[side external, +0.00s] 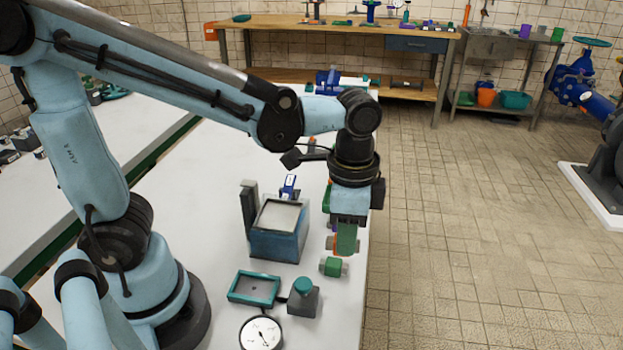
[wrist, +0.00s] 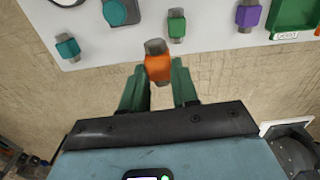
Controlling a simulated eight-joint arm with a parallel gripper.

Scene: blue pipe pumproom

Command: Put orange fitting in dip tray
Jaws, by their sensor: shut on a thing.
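The orange fitting (wrist: 157,66) has grey ends and sits between the green fingers of my gripper (wrist: 158,84) in the wrist view. My gripper is shut on it. In the side view my gripper (side external: 346,238) points down near the right edge of the white table, and only a sliver of orange shows beside its fingers. A shallow tray with a teal rim (side external: 233,296) lies at the front of the table, left of and nearer than my gripper. A green tray with a label (wrist: 292,22) shows in the wrist view's top right. No readable label tells which is the dip tray.
A green fitting (side external: 333,267) lies below my gripper. A blue box (side external: 277,245) with a pale top stands to the left. A grey block with a teal knob (side external: 303,298) and a dial gauge (side external: 261,334) are near the tray. A purple fitting (wrist: 248,14) lies on the table.

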